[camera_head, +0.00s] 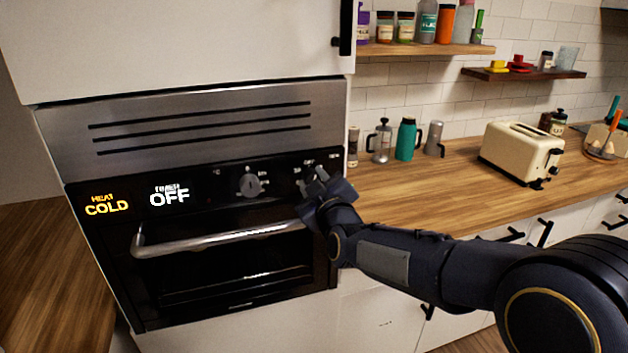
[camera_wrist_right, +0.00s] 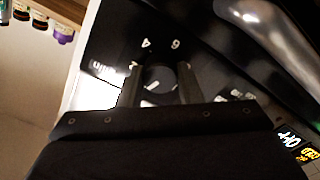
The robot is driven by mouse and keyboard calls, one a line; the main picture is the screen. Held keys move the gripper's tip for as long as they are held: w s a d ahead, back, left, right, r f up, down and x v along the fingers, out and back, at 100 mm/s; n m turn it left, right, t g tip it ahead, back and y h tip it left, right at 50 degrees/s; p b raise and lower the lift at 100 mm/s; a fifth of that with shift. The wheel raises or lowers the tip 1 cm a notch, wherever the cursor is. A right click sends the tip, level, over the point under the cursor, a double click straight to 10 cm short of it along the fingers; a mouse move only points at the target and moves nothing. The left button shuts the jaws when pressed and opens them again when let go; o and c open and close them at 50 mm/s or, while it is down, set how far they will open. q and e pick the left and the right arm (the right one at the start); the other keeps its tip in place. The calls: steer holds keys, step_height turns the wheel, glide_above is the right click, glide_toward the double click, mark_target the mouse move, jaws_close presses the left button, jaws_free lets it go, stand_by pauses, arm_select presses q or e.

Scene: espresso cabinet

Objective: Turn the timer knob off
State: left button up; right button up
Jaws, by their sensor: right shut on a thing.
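The timer knob (camera_wrist_right: 158,80) is a dark round knob with a pale pointer line, seen in the right wrist view. My right gripper (camera_head: 313,181) is at the right end of the oven's black control panel, with one finger on each side of this knob, shut on it. In the head view the gripper hides most of the knob. The timer display (camera_head: 170,196) reads "OFF" in white. The heat display (camera_head: 107,206) reads "COLD" in orange. My left gripper is not in view.
A second knob (camera_head: 250,185) sits left of my gripper on the panel. The oven's metal handle (camera_head: 220,238) runs just below. A wooden counter (camera_head: 430,185) to the right holds a cream toaster (camera_head: 521,150), a teal bottle (camera_head: 406,139) and a French press (camera_head: 381,142).

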steer(key=shift+f+n, duration=0.15)
steer(key=shift+n, duration=1.75)
steer(key=o, duration=1)
steer(key=b+v, duration=0.1)
steer(key=v, duration=0.7)
steer(key=shift+w, duration=0.1)
